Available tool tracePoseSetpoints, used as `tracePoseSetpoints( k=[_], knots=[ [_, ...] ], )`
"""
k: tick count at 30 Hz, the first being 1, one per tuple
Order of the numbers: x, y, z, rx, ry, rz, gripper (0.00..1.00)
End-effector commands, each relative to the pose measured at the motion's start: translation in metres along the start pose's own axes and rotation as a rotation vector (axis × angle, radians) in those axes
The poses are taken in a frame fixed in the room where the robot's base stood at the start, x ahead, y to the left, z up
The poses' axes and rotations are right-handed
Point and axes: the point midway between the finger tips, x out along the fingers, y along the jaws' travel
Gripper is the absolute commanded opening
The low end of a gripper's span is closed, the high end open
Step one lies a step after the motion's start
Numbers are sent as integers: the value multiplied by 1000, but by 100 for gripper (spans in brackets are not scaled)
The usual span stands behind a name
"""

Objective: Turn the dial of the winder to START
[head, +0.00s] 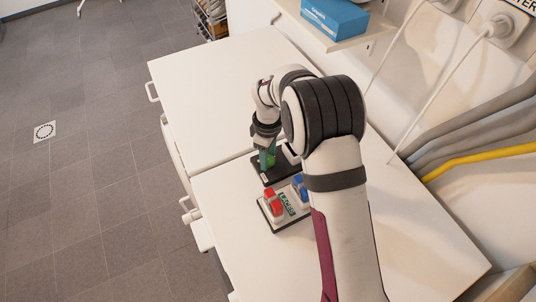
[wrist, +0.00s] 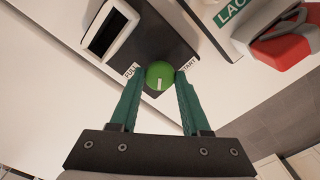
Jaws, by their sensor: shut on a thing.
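The winder is a dark box (wrist: 160,35) with a pale-framed window; in the head view its dark base (head: 277,177) lies on the white top. Its green round dial (wrist: 159,72) has a short white mark on the side towards the bottom of the wrist view. The START label (wrist: 189,63) is to the right of the dial and a FULL label (wrist: 132,70) is to its left. The mark points at neither label. My gripper (wrist: 160,80) has its green fingers shut on the dial, one on each side. In the head view my gripper (head: 267,159) is over the winder, partly hiding it.
A box with red (head: 273,203) and blue (head: 300,188) switches and a green sign (head: 286,203) stands close to the winder. White cabinet tops (head: 215,95) are clear around them. A shelf with a blue box (head: 336,15), cables and a yellow hose (head: 480,161) are along the wall.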

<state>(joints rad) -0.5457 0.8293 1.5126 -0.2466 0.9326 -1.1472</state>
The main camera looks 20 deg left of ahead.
Motion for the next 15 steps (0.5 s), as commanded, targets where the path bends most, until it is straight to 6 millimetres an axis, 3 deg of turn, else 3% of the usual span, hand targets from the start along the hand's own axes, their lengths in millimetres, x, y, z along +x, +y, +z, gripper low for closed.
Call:
tracePoseSetpoints(
  k=[15],
  knots=[
    [0,0,0,-483,0,1,0]
  ],
)
